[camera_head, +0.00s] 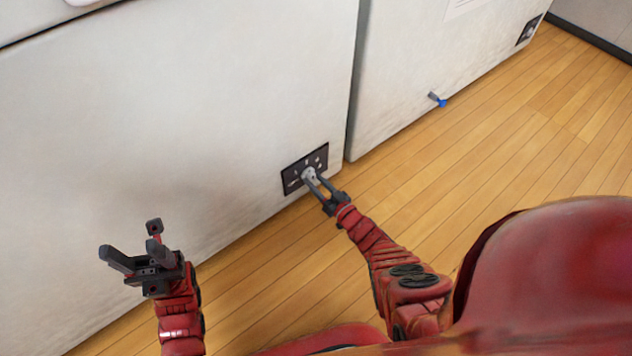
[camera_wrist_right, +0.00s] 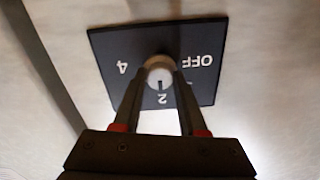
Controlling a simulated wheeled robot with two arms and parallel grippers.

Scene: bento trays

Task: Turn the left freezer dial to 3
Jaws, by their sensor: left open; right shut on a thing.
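The left freezer dial (camera_head: 309,174) is a small pale round knob on a black panel (camera_head: 292,181), low on the left freezer's front. It also shows in the right wrist view (camera_wrist_right: 159,70), where the panel (camera_wrist_right: 112,47) appears upside down. "OFF", "2" and "4" are readable there; other marks are hidden or unclear. A dark mark on the knob lies on the side facing the "2". My right gripper (camera_head: 312,178) is shut on the dial, one finger on each side. My left gripper (camera_head: 130,249) is open and empty, in front of the white freezer, away from the dial.
A second white freezer (camera_head: 405,75) stands to the right, with a narrow gap between them. It has its own black dial panel (camera_head: 529,30) and a blue-tipped fitting (camera_head: 440,101). The wooden floor (camera_head: 500,150) in front is clear.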

